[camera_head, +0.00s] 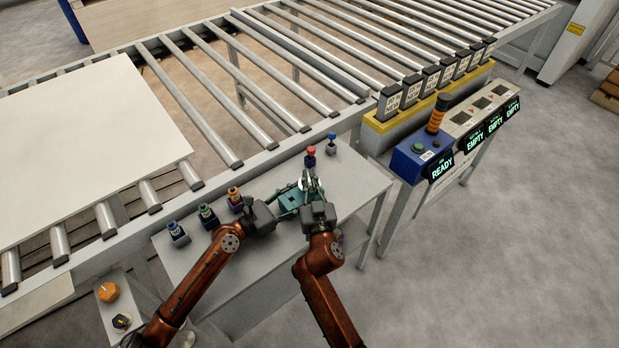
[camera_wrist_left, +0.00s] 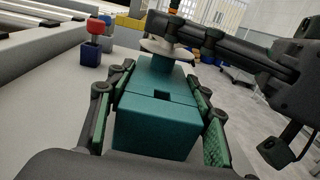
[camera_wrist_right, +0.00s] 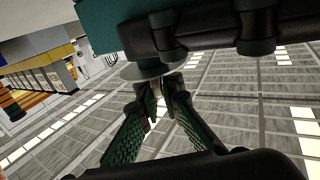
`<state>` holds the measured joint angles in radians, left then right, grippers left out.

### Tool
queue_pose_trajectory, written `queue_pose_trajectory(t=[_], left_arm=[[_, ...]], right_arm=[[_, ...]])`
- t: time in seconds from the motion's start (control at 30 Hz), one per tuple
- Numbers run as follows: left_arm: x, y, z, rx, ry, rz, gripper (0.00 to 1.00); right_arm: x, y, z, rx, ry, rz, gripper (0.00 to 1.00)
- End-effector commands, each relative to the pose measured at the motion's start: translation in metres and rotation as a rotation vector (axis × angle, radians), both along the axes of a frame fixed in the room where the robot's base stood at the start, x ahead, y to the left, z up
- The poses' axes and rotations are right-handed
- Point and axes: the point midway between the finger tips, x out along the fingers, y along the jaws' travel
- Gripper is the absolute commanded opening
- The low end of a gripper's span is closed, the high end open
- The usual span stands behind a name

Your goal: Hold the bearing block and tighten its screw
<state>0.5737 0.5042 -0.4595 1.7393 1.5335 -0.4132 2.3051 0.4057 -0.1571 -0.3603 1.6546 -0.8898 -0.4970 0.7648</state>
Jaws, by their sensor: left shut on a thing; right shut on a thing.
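The teal bearing block (camera_wrist_left: 155,122) lies between the pads of my left gripper (camera_wrist_left: 157,95), which is shut on it. In the head view the block (camera_head: 289,200) is over the grey table, with my left gripper (camera_head: 276,208) at its left side. A pale round disc (camera_wrist_left: 168,47) shows at the block's far end, and also in the right wrist view (camera_wrist_right: 148,70). My right gripper (camera_wrist_right: 156,88) is shut at this disc, on what looks like the screw; its shank is mostly hidden by the fingers. In the head view my right gripper (camera_head: 312,188) is beside the block.
A red-topped piece (camera_head: 310,156) and a blue-topped piece (camera_head: 331,141) stand behind the grippers. Several small coloured pieces (camera_head: 207,215) stand at the left on the grey table (camera_head: 355,183). A roller conveyor (camera_head: 205,125) runs behind. A blue READY box (camera_head: 422,155) stands at the right.

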Motion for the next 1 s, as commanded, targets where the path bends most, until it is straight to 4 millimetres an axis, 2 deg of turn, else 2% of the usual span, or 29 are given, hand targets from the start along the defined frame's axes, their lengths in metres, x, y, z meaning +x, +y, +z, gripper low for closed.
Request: queue_pose_trajectory(t=[0.37,0.4,0.63,0.87,1.0], left_arm=[[0.0012,0.0014,0.0003,0.000,-0.001,0.004,0.00],[0.0013,0.0015,0.0004,0.000,-0.001,0.004,0.00],[0.0011,0.0014,0.0005,0.000,-0.002,0.004,0.00],[0.0010,0.0011,0.0005,0.000,-0.002,0.003,0.00],[0.0008,0.0009,0.0005,0.000,-0.002,0.002,0.00]], right_arm=[[-0.0007,0.0006,-0.0023,-0.003,0.005,-0.012,0.00],[-0.0007,0.0007,-0.0024,-0.003,0.005,-0.011,0.08],[-0.0006,0.0005,-0.0026,-0.003,0.006,-0.011,0.24],[-0.0004,0.0003,-0.0015,-0.002,0.004,-0.011,0.24],[-0.0002,0.0004,0.0069,-0.001,0.001,-0.012,0.24]])
